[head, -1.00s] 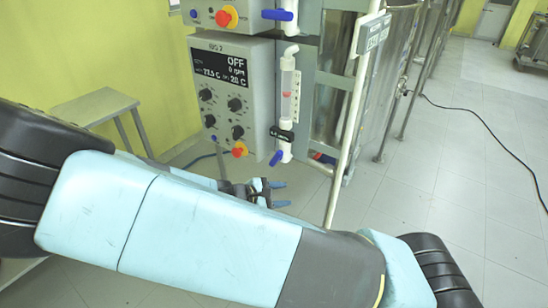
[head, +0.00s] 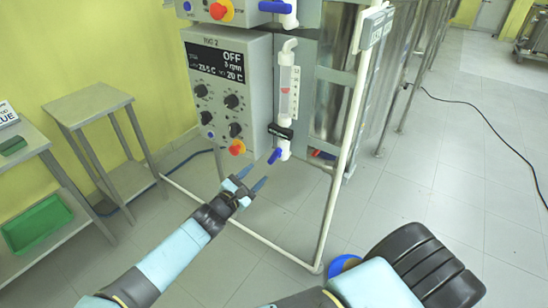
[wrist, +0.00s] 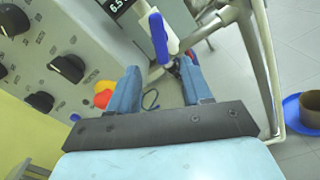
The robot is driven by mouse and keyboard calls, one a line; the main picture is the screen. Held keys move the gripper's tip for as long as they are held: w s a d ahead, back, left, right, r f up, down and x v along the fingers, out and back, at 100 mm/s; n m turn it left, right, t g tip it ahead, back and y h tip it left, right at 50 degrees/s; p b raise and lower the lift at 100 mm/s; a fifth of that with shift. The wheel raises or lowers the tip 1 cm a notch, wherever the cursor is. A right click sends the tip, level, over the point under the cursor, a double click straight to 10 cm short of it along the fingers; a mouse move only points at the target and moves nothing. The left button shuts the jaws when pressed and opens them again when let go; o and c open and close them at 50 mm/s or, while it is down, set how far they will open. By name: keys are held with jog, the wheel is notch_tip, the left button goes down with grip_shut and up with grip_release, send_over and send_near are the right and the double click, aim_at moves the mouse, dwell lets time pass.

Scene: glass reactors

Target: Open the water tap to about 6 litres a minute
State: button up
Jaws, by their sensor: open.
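The water tap's blue lever (head: 274,156) is at the foot of a clear flow meter (head: 288,92) with a reddish mark inside, right of the control box. The lever slants down to the left in the head view. In the wrist view the blue lever (wrist: 158,37) appears just beyond and between the fingertips of my gripper (wrist: 161,72). The flow scale is too small to read.
The control box (head: 229,90) reads OFF, with black knobs and a red-yellow button (head: 237,147). A white frame post (head: 345,160) stands right of the tap. Grey tables (head: 92,101) stand left. A reactor vessel (head: 340,80) is behind.

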aim_at(272, 159)
jog(key=x, duration=1.1)
